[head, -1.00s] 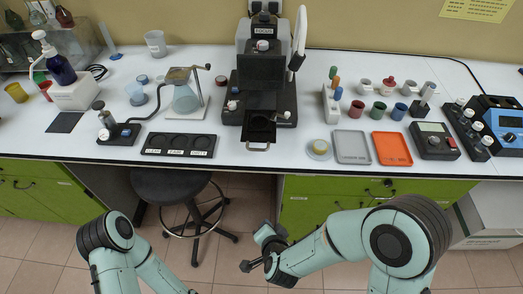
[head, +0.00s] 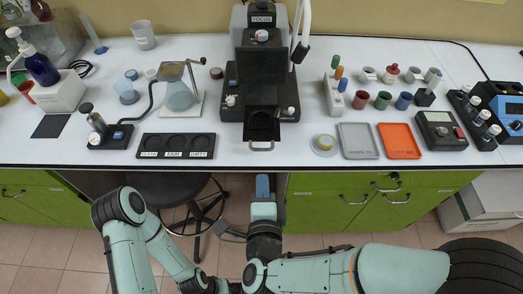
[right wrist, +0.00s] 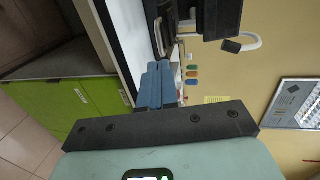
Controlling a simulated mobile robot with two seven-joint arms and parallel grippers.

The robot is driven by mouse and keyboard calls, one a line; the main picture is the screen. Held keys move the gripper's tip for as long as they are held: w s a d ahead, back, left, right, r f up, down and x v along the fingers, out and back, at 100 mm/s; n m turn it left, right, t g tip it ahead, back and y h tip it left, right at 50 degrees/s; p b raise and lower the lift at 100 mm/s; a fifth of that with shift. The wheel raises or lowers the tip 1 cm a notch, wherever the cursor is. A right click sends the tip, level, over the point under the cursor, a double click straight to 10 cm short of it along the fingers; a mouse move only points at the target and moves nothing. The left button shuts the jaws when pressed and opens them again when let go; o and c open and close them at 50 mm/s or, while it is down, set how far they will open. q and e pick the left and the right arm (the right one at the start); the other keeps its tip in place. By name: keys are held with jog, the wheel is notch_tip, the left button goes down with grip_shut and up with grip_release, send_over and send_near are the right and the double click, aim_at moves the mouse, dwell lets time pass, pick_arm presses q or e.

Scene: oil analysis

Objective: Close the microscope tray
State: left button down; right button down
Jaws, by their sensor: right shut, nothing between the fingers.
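The black microscope (head: 262,62) stands at the back middle of the bench. Its dark tray (head: 263,122) sticks out at the front, with a metal handle (head: 261,149) over the bench's front edge. The microscope and the handle (right wrist: 158,38) also show in the right wrist view, beyond my fingertips. My right gripper (head: 262,186) is shut and empty, with blue fingers pointing at the bench. It is in front of the bench edge, below the handle in the picture, and apart from it. Its fingers also show in the right wrist view (right wrist: 155,86). My left gripper is out of view.
A black three-well holder (head: 177,146) lies left of the microscope tray. A small round dish (head: 323,145), a grey tray (head: 358,141) and an orange tray (head: 399,141) lie to its right. A dark stool (head: 170,188) stands under the bench, left of my right gripper.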

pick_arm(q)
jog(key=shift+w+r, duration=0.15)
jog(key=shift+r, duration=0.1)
pick_arm(e)
jog(key=x, duration=0.9)
